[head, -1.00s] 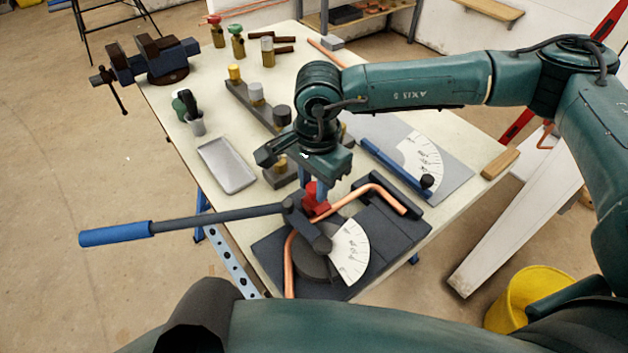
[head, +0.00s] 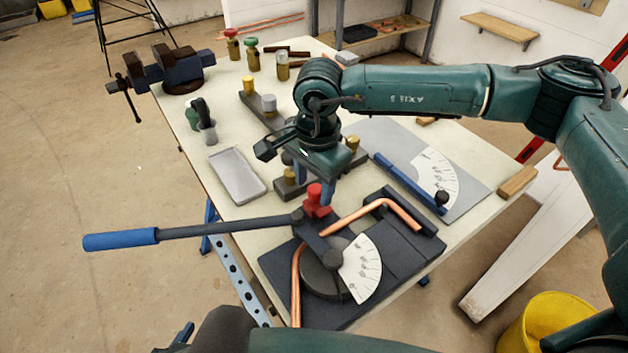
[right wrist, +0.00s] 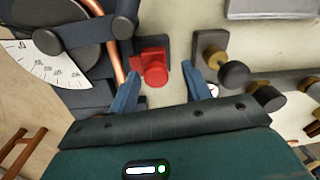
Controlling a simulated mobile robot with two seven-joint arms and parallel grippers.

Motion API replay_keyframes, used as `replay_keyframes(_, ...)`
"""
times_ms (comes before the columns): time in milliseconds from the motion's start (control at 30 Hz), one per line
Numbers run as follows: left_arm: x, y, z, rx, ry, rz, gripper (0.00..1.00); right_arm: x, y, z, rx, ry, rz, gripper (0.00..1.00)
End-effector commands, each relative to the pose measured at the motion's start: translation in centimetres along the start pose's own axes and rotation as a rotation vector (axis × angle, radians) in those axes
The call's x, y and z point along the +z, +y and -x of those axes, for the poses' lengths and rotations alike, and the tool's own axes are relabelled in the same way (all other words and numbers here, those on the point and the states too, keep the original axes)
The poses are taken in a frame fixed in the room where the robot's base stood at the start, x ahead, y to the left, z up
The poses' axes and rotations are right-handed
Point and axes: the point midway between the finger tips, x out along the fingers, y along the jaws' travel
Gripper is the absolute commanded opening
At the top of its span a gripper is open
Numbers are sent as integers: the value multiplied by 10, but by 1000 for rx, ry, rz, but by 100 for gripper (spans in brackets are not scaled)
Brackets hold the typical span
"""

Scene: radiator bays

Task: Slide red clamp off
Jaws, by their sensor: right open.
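The red clamp (head: 317,201) sits on the pipe bender (head: 330,270) beside the bent copper pipe (head: 358,211). It also shows in the right wrist view (right wrist: 154,69), touching or very close to the pipe. My right gripper (head: 321,190) is just behind and above the clamp in the head view. In the right wrist view its two blue fingers (right wrist: 158,85) are spread wide, with the clamp just beyond and between the tips. The gripper holds nothing. My left gripper does not show.
The bender's blue-handled lever (head: 120,240) reaches left past the table edge. A grey tray (head: 237,176), a block with several dies (head: 262,112) and an angle plate with a blue bar (head: 408,182) surround the arm. A vise (head: 172,72) stands at the far left.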

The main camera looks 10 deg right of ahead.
Motion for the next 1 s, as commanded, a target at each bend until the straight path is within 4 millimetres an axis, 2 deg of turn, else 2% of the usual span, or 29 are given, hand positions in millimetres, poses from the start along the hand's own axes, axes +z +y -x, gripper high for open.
replay_keyframes(133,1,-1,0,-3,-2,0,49,0,0,4,1,0,0,49)
replay_keyframes(267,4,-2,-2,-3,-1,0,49,0,0,20,-1,0,0,49)
replay_keyframes(500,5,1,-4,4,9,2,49,0,-1,73,-4,0,0,49)
replay_keyframes(700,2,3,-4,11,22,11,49,0,0,111,-3,1,0,49)
replay_keyframes(833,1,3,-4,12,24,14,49,0,0,126,-2,0,1,49)
replay_keyframes(1000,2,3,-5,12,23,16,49,0,0,132,0,1,1,49)
